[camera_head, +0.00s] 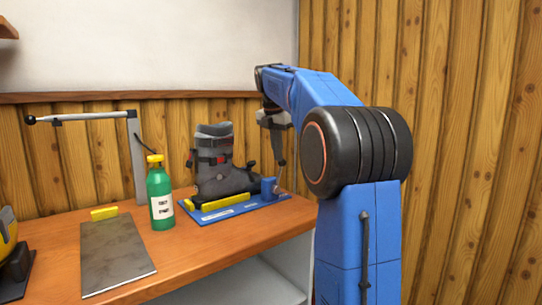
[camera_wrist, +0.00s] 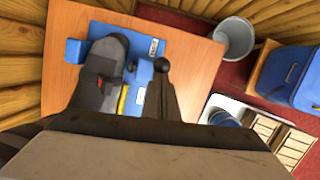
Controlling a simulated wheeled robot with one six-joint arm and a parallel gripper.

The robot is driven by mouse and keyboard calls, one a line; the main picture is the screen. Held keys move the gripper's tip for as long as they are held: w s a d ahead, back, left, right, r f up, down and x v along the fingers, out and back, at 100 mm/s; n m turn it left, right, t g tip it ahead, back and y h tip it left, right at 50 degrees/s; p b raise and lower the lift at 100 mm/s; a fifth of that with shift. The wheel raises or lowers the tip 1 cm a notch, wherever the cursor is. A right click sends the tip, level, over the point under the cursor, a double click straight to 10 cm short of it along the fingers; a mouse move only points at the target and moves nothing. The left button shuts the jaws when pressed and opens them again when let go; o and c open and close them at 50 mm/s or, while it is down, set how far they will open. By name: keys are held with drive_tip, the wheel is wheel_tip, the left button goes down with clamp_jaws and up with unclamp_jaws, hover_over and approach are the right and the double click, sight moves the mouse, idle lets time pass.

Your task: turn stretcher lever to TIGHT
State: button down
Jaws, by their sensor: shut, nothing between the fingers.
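A grey ski boot (camera_head: 213,165) stands on the blue stretcher base (camera_head: 232,210) on the bench. In the wrist view the boot (camera_wrist: 103,75) is seen from above, left of my fingers. A blue block (camera_head: 268,189) sits at the base's right end, and a thin lever (camera_head: 282,178) rises beside it. My gripper (camera_head: 281,160) is shut and empty, pointing down just above the lever. In the wrist view a dark round knob (camera_wrist: 162,65) shows at the tips of my gripper (camera_wrist: 160,82). I cannot tell whether they touch. The TIGHT marking is not readable.
A wood wall is close on the right. A bucket (camera_wrist: 234,38) and a blue bin (camera_wrist: 292,72) stand beyond the bench edge.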

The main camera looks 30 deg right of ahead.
drive_tip(key=d, duration=0.3)
drive_tip(key=shift+w+d+f, duration=0.1)
drive_tip(key=shift+d+f, duration=0.2)
drive_tip(key=shift+d, duration=0.05)
drive_tip(key=shift+w+d+f, duration=0.1)
drive_tip(key=shift+d+f, duration=0.25)
drive_tip(key=shift+d, duration=0.45)
drive_tip(key=shift+d+f, duration=0.3)
drive_tip(key=shift+d, duration=0.5)
drive_tip(key=shift+a+r, duration=0.1)
